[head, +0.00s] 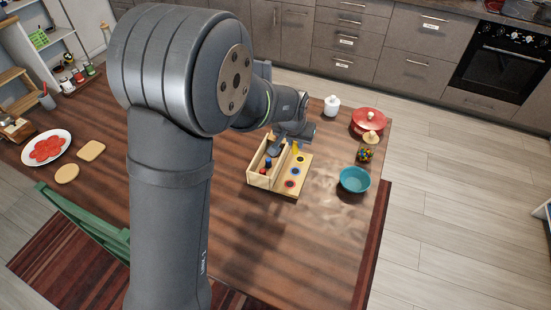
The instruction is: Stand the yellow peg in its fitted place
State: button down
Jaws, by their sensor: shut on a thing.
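My gripper (293,144) is over the far end of a light wooden board and is shut on the yellow peg (295,148), of which only a small yellow part shows below the fingers. The board (304,177) has a row of coloured rings: a yellow-ringed place (301,159) at the far end, a blue one (296,170) in the middle and a red one (290,184) near the front. The peg looks close to the yellow ring; I cannot tell whether it touches the board or is tilted.
A wooden box (262,181) beside the board holds blue and red pieces (266,165). To the right stand a teal bowl (354,180), a jar of coloured sweets (365,154), a red pot (369,122) and a white jar (332,105). The table front is clear.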

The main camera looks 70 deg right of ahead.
jog(key=w+d+m, duration=0.1)
jog(key=w+d, duration=0.2)
jog(key=w, duration=0.5)
jog(key=shift+m+g, duration=0.3)
jog(key=f, duration=1)
jog(key=shift+w+f, duration=0.1)
jog(key=shift+w, duration=0.25)
jog(key=c, duration=1.7)
grip_release()
jog(key=shift+f, duration=0.15)
jog(key=shift+o, duration=0.5)
jog(key=shift+h, duration=0.3)
jog(key=shift+r, duration=0.3)
jog(key=v, duration=1.1)
jog(key=shift+a+r, duration=0.15)
jog(key=shift+r, duration=0.25)
